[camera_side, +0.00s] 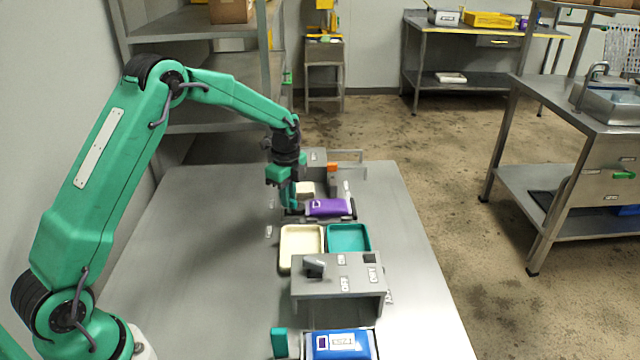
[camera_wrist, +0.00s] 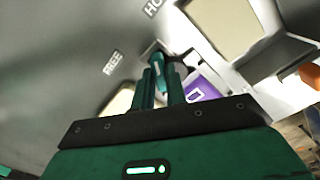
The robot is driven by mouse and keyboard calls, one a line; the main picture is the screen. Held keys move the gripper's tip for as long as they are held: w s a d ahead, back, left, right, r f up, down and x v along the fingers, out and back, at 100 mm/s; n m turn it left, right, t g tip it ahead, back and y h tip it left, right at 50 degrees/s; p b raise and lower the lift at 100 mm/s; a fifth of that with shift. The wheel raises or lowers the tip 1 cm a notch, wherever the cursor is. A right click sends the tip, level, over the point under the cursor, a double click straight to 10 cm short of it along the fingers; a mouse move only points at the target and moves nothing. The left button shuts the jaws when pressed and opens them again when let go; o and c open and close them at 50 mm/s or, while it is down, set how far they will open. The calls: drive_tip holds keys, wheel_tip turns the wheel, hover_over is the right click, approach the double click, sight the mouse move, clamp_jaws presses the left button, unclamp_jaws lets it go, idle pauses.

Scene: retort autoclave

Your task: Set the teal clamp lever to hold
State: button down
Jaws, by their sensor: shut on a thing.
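The teal clamp lever (camera_wrist: 160,76) shows between my fingers in the wrist view, beside the purple pouch (camera_wrist: 203,90). My gripper (camera_wrist: 163,88) is shut on it. A FREE label (camera_wrist: 113,62) lies to the left of the lever, and a partly cut-off label reading HO (camera_wrist: 153,7) lies above it. I cannot tell exactly which label the lever points at. In the side view my gripper (camera_side: 291,206) reaches down at the left end of the purple pouch (camera_side: 327,207), and it hides the lever there.
A cream tray (camera_side: 285,262) and a teal tray (camera_side: 369,240) stand in front of the pouch. Nearer is a grey switch box (camera_side: 335,289) with a dark knob. A blue pouch (camera_side: 361,345) with a teal block (camera_side: 279,343) beside it lies at the front. The table's left side is clear.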

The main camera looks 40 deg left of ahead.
drive_tip(key=shift+m, duration=1)
drive_tip(key=c, duration=1.4)
unclamp_jaws()
drive_tip(key=shift+c, duration=0.2)
drive_tip(key=shift+r, duration=0.15)
wheel_tip(320, 180, up, 7)
drive_tip(key=shift+r, duration=0.3)
